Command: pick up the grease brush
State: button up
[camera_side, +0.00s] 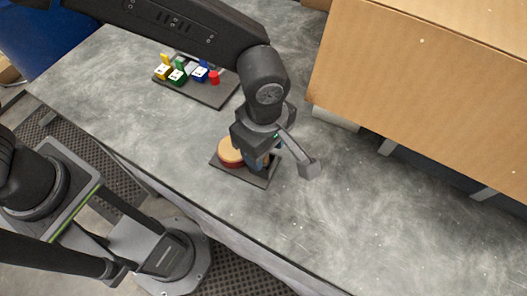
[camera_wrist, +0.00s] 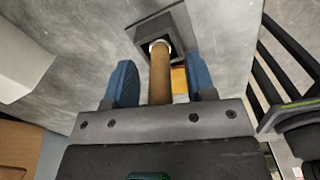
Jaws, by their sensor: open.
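In the wrist view a brown rod (camera_wrist: 160,78), which looks like the grease brush's handle, lies between the two blue fingers of my gripper (camera_wrist: 160,68). The fingers are open, with a gap on each side of the rod. A pale ring shows at the rod's far end, in front of a dark square piece (camera_wrist: 167,22). Bristles cannot be made out. In the side view my gripper (camera_side: 263,162) is low over a small dark tray (camera_side: 257,180), and my wrist hides the rod there.
A round tan-topped, red-sided thing (camera_side: 230,151) sits on the small tray, close left of my gripper. Another dark tray (camera_side: 212,95) holds several coloured pieces farther back. A large cardboard box (camera_side: 420,75) stands at the right. The metal table (camera_side: 400,225) is clear at front right.

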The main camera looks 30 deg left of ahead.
grip_shut()
dwell(0.3)
jog(key=shift+r, duration=0.1)
jog(key=shift+r, duration=0.45)
jog(key=r, duration=0.3)
jog(key=shift+w+a+r, duration=0.1)
jog(key=shift+a+r, duration=0.15)
jog(key=shift+a, duration=0.05)
jog(key=w+a+r, duration=0.3)
jog(key=a+r, duration=0.3)
jog(key=a, duration=0.4)
jog(key=shift+w+a+r, duration=0.25)
jog(key=shift+w, duration=0.15)
